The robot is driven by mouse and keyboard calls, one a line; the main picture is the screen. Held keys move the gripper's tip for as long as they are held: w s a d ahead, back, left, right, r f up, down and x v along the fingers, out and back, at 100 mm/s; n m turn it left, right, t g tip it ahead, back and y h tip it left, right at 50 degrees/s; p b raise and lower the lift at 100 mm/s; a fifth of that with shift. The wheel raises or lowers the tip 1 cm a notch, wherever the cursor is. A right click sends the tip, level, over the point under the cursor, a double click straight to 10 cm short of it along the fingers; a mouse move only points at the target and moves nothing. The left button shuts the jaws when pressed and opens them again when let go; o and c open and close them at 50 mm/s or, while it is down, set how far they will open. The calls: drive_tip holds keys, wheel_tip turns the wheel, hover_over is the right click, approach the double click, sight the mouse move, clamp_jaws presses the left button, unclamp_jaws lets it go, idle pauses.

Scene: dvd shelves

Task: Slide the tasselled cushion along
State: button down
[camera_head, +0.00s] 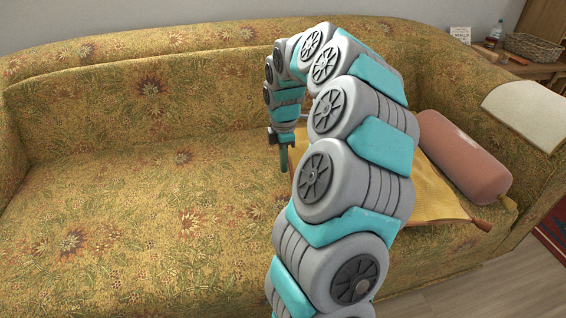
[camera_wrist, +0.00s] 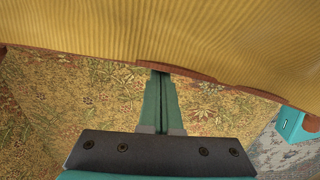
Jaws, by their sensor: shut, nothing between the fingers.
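The yellow ribbed cushion (camera_head: 438,194) with brown edging lies on the sofa seat toward the right. A brown tassel (camera_head: 482,225) shows at its front right corner. My arm hides much of its middle. My gripper (camera_head: 284,168) points down at its left side, with the fingers shut and empty. In the wrist view the cushion (camera_wrist: 200,45) fills the top, and its brown edge runs across. The shut fingertips (camera_wrist: 160,76) reach that edge; I cannot tell whether they touch it.
A pink bolster (camera_head: 462,155) lies at the cushion's right, by the sofa's right arm. A white cloth (camera_head: 528,112) covers that arm. The floral sofa seat (camera_head: 150,205) is clear on the left. A side table with a basket (camera_head: 533,46) stands behind at the right.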

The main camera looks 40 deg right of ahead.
drive_tip(key=a, duration=0.1)
drive_tip(key=w+a, duration=0.1)
drive_tip(key=a, duration=0.1)
drive_tip(key=shift+w+a+r, duration=0.2)
drive_tip(key=shift+w+a, duration=0.1)
drive_tip(key=shift+a, duration=0.05)
wheel_tip(320, 180, up, 10)
drive_tip(key=shift+f+p, duration=0.2)
drive_tip(key=shift+p, duration=0.1)
drive_tip(key=shift+s+d, duration=0.1)
